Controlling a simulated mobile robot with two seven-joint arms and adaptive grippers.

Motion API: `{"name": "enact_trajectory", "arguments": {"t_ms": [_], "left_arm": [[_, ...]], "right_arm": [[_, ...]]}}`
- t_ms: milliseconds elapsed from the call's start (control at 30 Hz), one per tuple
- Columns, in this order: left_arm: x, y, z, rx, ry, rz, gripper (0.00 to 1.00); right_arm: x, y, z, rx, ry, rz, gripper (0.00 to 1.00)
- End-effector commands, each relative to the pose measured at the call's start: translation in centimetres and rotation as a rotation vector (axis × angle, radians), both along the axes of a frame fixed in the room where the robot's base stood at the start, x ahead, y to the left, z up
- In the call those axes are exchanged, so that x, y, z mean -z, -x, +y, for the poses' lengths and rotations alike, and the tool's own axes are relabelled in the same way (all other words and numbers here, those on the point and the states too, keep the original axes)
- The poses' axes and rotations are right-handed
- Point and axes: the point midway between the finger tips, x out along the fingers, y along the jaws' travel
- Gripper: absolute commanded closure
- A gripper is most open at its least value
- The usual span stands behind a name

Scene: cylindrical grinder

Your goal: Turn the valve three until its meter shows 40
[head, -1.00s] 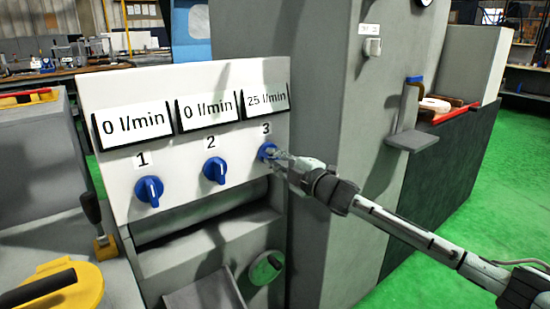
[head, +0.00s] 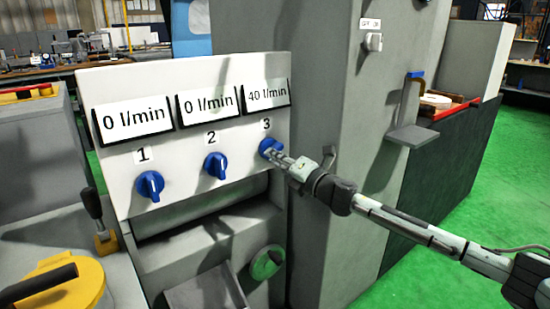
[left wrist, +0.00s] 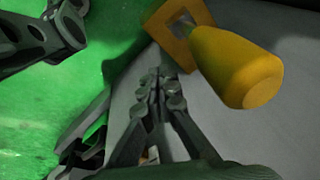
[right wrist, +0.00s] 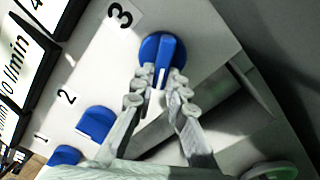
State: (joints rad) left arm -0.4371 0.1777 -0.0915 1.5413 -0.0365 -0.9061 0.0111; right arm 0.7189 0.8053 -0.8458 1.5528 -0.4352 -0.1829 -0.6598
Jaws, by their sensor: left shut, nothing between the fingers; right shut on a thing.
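Valve three is a blue knob (head: 268,148) under the number 3 on the white panel (head: 185,62). It also shows in the right wrist view (right wrist: 163,52). Its meter (head: 266,94) reads 40 l/min. My right gripper (head: 277,153) is at the knob; in the right wrist view its fingertips (right wrist: 156,88) lie on either side of the knob's raised grip, shut on it. My left gripper is not in the head view. In the left wrist view its fingers (left wrist: 157,82) are together with nothing between them, near a yellow handle (left wrist: 235,65).
Valve one (head: 150,185) and valve two (head: 215,166) are blue knobs left of valve three; both meters read 0 l/min. A yellow lid with a black handle (head: 70,290) is at the lower left. A grey column (head: 345,130) stands right of the panel.

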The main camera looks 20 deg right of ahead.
Motion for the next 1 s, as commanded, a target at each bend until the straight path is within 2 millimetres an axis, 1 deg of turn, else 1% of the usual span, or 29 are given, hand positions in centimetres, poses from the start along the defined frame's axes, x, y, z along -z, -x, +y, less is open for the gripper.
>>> {"name": "enact_trajectory", "arguments": {"t_ms": [300,800,833,967,1000], "left_arm": [[0.00,-0.02,-0.02,0.000,0.000,-0.001,1.00],[0.00,-0.02,-0.02,0.000,0.000,-0.001,1.00],[0.00,-0.02,-0.02,0.000,0.000,-0.001,1.00],[0.00,-0.01,-0.02,0.000,0.000,-0.001,1.00],[0.00,-0.01,-0.02,0.000,0.000,-0.001,1.00]], "right_arm": [[0.24,-0.01,-0.13,0.000,0.099,-0.034,1.00],[0.26,-0.02,-0.14,0.000,0.114,-0.039,1.00],[0.26,-0.02,-0.14,0.000,0.114,-0.039,0.84],[0.24,-0.02,-0.13,0.001,0.113,-0.040,0.68],[0.22,-0.03,-0.13,0.001,0.113,-0.040,0.66]]}}
